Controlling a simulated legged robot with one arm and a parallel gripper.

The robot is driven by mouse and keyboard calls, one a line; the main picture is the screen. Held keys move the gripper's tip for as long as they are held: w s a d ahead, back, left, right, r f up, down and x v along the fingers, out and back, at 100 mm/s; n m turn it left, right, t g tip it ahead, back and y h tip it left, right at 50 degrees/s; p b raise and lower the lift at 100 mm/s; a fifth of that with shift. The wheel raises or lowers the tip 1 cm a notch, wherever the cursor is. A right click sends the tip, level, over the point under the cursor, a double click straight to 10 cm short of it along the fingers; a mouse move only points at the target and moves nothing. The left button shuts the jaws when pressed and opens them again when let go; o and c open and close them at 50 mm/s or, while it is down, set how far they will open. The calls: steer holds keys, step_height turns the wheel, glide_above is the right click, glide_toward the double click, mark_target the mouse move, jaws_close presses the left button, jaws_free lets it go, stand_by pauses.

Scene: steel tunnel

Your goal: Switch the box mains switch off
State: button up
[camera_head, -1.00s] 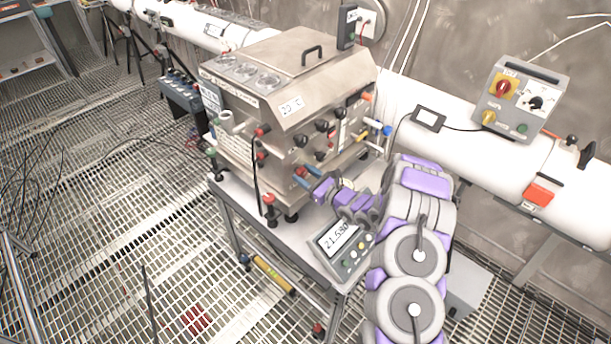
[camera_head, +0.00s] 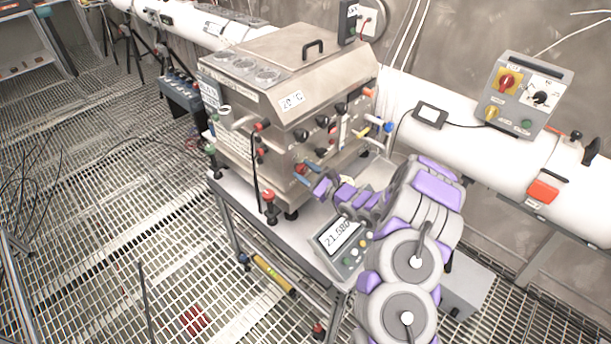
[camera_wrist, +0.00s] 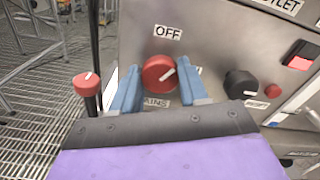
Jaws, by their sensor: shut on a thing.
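The steel box (camera_head: 285,95) stands on a metal cart, its front facing right. In the wrist view, its red round mains switch (camera_wrist: 158,73) sits under an "OFF" label (camera_wrist: 168,33), with a partly hidden "MAINS" label below. The switch's white mark points right and slightly up, not straight at "OFF". My gripper (camera_wrist: 157,84) is shut on the red switch, one blue finger on each side. In the head view, my gripper (camera_head: 308,175) is at the lower front of the box, and the switch there is mostly hidden.
A black knob (camera_wrist: 240,84) and a red-and-black rocker (camera_wrist: 300,55) are right of the switch. A red-capped post (camera_wrist: 87,85) stands close left. A digital display (camera_head: 342,238) sits on the cart below my arm. A grey control box (camera_head: 523,95) is on the white pipe.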

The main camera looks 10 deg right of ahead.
steer(key=n+b, duration=0.3)
steer(key=n, duration=0.1)
steer(key=shift+f+n+b, duration=0.2)
steer(key=shift+n+b, duration=0.15)
steer(key=shift+n, duration=0.05)
steer(key=shift+n+b, duration=0.7)
steer(key=shift+n, duration=0.2)
steer(key=shift+s, duration=0.1)
steer(key=o, duration=1.1)
steer(key=shift+c, duration=0.2)
steer(key=shift+r, duration=0.1)
steer(key=p+v, duration=0.3)
steer(key=v, duration=1.4)
steer(key=shift+d, duration=0.15)
